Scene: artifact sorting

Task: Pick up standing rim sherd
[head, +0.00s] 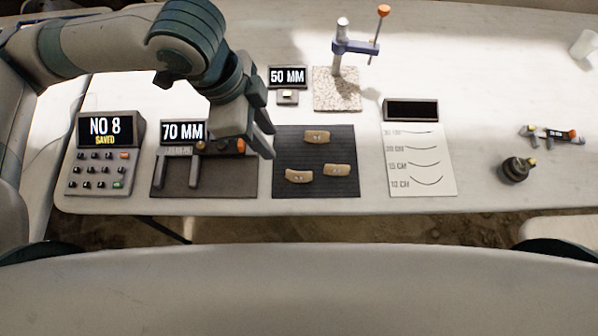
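Three tan sherds lie on a dark ribbed mat (282,187) in the middle of the table: one at the back (317,137), one at the front left (299,176) and one at the right (337,170). Each has small pale marks. I cannot tell which one is the standing rim sherd. My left gripper (267,141) is over the mat's left edge, left of the sherds. Its two fingers look apart, with nothing seen between them. My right gripper is not in view.
A keypad device (99,166) reads NO 8 SAVED. A measuring station (230,180) reads 70 MM, and a display (288,76) reads 50 MM. A clamp stand (340,62) stands behind the mat; a curve chart (419,172) lies right.

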